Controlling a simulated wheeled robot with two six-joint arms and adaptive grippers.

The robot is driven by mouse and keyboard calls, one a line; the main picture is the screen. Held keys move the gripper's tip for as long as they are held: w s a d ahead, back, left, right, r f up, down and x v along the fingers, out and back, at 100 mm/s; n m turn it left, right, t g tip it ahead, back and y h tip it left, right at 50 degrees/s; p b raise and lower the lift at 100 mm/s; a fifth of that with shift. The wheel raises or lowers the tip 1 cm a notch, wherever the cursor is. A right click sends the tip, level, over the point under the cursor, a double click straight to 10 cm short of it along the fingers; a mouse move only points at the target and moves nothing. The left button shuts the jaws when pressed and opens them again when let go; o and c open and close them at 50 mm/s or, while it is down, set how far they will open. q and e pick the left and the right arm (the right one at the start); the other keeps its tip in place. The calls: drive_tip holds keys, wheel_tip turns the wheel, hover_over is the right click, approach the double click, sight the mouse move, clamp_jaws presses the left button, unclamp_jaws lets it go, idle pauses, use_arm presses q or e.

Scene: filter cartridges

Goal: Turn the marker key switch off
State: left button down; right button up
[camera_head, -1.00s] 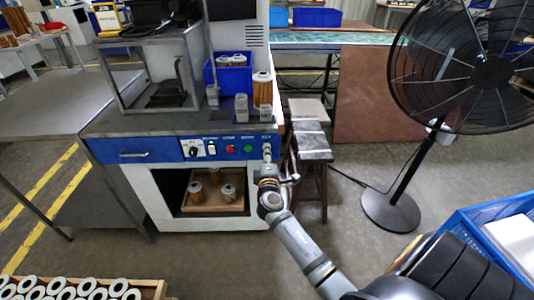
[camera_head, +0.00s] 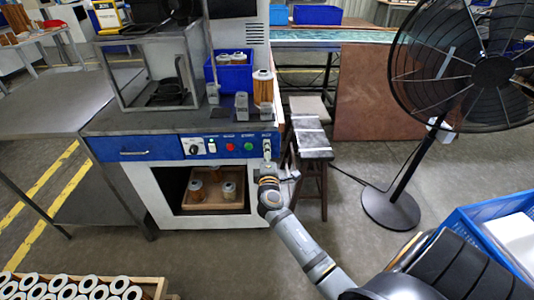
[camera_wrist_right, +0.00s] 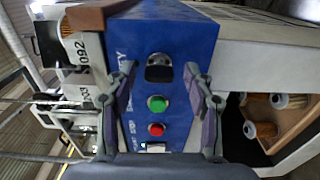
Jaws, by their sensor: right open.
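The blue control panel (camera_head: 180,148) runs along the front of the machine. At its right end, in the head view, my right gripper (camera_head: 266,150) is in front of the panel and hides most of the switch there. In the wrist view the marker key switch (camera_wrist_right: 159,68) looks like a dark key on a silver base. It lies between the two fingers of my right gripper (camera_wrist_right: 160,78), which are spread apart and do not visibly touch it. The key's exact angle is hard to tell. My left gripper is in neither view.
A green button (camera_wrist_right: 157,104) and a red button (camera_wrist_right: 156,129) line up beside the switch. A cartridge (camera_head: 263,88) stands on the worktop above, near a blue bin (camera_head: 232,74). Stools (camera_head: 314,140) stand just right of the machine, a large fan (camera_head: 490,70) further right.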

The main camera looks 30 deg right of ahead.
drive_tip(key=v, duration=1.2)
drive_tip(key=s+a+f+m+g+y, duration=0.1)
drive_tip(key=s+f+m+g+y, duration=0.15)
drive_tip(key=f, duration=1.05)
drive_tip(key=s+a+f+m+g+y, duration=0.1)
drive_tip(key=s+f+g+y, duration=0.15)
drive_tip(key=f, duration=0.95)
drive_tip(key=s+f+m+g+y, duration=0.2)
drive_tip(key=s+f+m+g, duration=0.25)
drive_tip(key=s+f, duration=0.9)
drive_tip(key=s+f+m+g+y, duration=0.2)
drive_tip(key=s+f+m+g, duration=0.15)
drive_tip(key=s+f, duration=0.55)
use_arm(q)
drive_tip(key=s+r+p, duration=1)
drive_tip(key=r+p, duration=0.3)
drive_tip(key=p, duration=0.6)
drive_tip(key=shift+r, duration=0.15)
use_arm(e)
drive_tip(key=s+r+g, duration=0.1)
drive_tip(key=s+r, duration=1)
drive_tip(key=r, duration=0.1)
drive_tip(key=shift+s+a+r, duration=0.25)
drive_tip(key=shift+s, duration=0.1)
